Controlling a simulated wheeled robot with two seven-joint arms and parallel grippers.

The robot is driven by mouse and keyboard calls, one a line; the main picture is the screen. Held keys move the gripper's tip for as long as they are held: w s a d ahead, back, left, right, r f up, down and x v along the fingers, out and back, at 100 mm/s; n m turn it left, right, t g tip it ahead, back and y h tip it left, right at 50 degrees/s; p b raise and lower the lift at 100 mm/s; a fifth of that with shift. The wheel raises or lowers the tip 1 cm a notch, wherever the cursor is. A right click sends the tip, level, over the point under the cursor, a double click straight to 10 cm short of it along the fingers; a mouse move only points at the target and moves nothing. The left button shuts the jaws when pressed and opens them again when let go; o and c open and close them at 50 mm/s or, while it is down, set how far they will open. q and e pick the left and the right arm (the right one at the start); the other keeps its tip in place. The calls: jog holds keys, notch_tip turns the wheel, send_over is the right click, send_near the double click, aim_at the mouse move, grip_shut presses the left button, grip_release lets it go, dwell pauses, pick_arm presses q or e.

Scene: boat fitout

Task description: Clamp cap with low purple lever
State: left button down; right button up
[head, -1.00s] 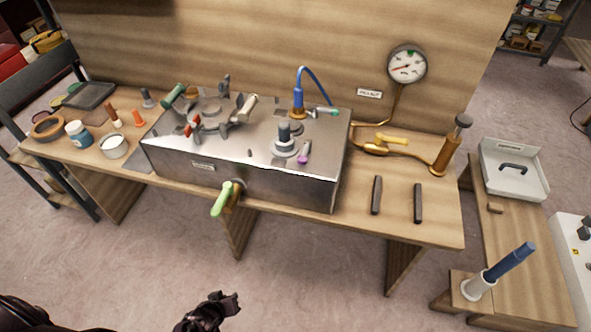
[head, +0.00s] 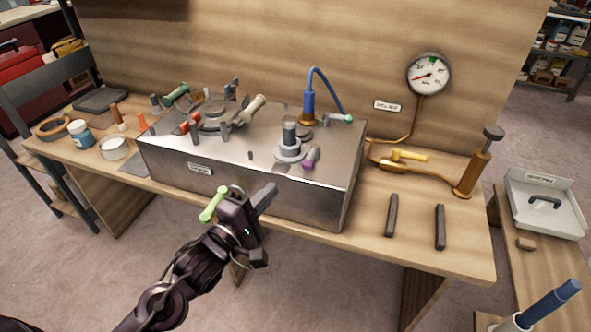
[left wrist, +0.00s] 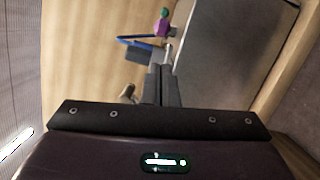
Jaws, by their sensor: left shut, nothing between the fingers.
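The low purple lever (head: 309,163) sticks out beside the base of a grey round cap (head: 289,150) on top of the metal tank (head: 255,172). Its purple end shows near the top of the left wrist view (left wrist: 161,28). My left gripper (head: 268,195) is shut and empty, in front of the tank's front face and left of and below the purple lever in the head view. Its closed fingers also show in the left wrist view (left wrist: 164,82), pointing toward the purple end but apart from it. My right gripper is not in view.
A larger clamped lid (head: 215,118) and a blue hose (head: 325,82) are on the tank top. Two dark bars (head: 391,215) and a hand pump (head: 478,165) are at right.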

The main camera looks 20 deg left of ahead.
aim_at(294, 175)
pick_arm(q)
jog(key=x, duration=0.8)
jog(key=shift+w, duration=0.3)
jog(key=shift+w+d+p, duration=0.25)
jog(key=shift+w+p, duration=0.05)
jog(key=shift+w, duration=0.35)
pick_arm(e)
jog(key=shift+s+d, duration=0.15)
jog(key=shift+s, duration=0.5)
pick_arm(q)
jog(key=shift+n+y, duration=0.3)
jog(key=shift+y, duration=0.2)
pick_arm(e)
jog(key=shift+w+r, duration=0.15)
